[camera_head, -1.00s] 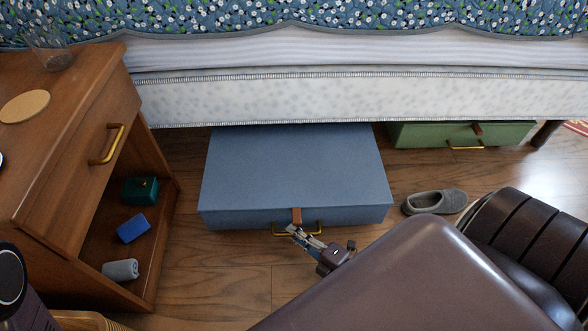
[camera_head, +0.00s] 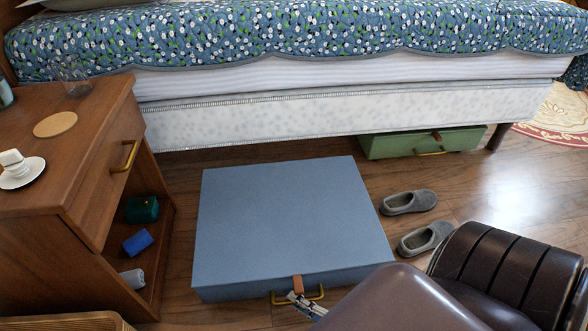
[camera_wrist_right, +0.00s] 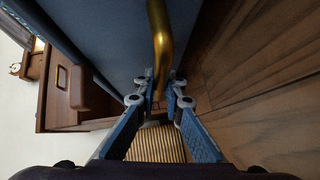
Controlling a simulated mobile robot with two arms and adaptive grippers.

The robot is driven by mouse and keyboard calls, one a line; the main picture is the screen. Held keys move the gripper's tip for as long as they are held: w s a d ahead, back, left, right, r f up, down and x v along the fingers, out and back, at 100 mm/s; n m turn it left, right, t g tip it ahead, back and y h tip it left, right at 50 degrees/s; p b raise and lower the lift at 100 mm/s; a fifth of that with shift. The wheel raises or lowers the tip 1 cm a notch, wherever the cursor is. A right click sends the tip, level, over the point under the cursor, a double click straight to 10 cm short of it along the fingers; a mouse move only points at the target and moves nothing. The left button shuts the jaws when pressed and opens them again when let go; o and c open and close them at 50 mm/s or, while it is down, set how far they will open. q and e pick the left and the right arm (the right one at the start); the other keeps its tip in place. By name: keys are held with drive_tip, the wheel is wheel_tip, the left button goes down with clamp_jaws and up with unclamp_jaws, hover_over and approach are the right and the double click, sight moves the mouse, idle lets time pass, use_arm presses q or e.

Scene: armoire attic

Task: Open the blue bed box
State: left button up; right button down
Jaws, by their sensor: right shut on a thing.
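The blue bed box (camera_head: 285,220) lies flat on the wooden floor in front of the bed, its lid down. A brown leather tab (camera_head: 298,285) and a brass handle (camera_head: 312,295) are on its front side. My right gripper (camera_head: 300,299) is at this handle, partly hidden by my own arm. In the right wrist view the brass handle (camera_wrist_right: 160,45) runs down between the fingers of my right gripper (camera_wrist_right: 160,88), which are shut on it. The leather tab (camera_wrist_right: 80,88) shows to the left there. My left gripper is not in view.
A wooden nightstand (camera_head: 105,180) stands close on the left. A green box (camera_head: 400,145) sits under the bed (camera_head: 300,118) at the right. Grey slippers (camera_head: 410,202) lie right of the blue box, near a dark leather seat (camera_head: 515,265). A woven basket (camera_head: 65,321) is at bottom left.

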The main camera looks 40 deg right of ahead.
drive_tip(key=shift+s+a, duration=0.2)
drive_tip(key=shift+s, duration=0.1)
drive_tip(key=c, duration=2)
unclamp_jaws()
drive_tip(key=v, duration=1.2)
